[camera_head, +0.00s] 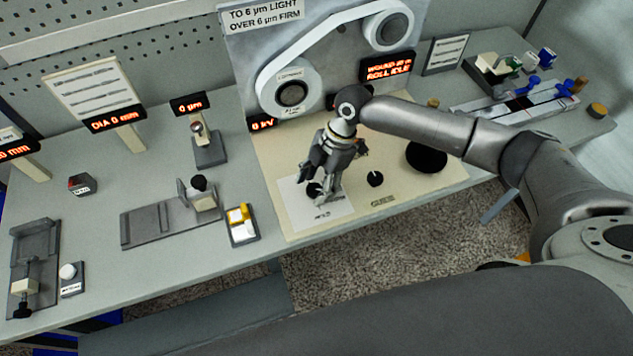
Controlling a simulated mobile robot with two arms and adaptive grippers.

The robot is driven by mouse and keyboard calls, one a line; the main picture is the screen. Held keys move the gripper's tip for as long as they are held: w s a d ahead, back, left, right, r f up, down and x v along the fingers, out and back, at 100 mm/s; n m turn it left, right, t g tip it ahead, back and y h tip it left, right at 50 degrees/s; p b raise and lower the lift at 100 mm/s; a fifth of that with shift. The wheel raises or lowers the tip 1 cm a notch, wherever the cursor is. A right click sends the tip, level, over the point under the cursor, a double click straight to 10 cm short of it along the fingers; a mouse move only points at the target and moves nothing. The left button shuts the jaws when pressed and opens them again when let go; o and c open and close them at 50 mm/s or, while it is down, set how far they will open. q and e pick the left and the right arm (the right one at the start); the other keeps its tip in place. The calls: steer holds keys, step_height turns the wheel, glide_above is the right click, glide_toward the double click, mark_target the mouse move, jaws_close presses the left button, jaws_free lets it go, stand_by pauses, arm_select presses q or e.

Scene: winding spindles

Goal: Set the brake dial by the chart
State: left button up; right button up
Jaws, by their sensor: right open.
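A dark round dial (314,190) sits on a white plate (335,213) on the cream panel; the plate's label is too small to read. My right gripper (320,186) points down over this dial, its open fingers close around it and partly hiding it; I cannot tell if they touch it. The chart (264,16) at the top reads "TO 6 µm LIGHT, OVER 6 µm FIRM". A thickness display (189,104) reads "0 µm". My left gripper is not in view.
A smaller black knob (375,179) and a large black disc (427,157) stand right of the gripper. The film rollers (291,92) are behind. A yellow and white switch box (242,224) is to the left. The bench front edge is close.

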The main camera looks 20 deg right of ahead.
steer(key=v, duration=1.2)
stand_by(0.3)
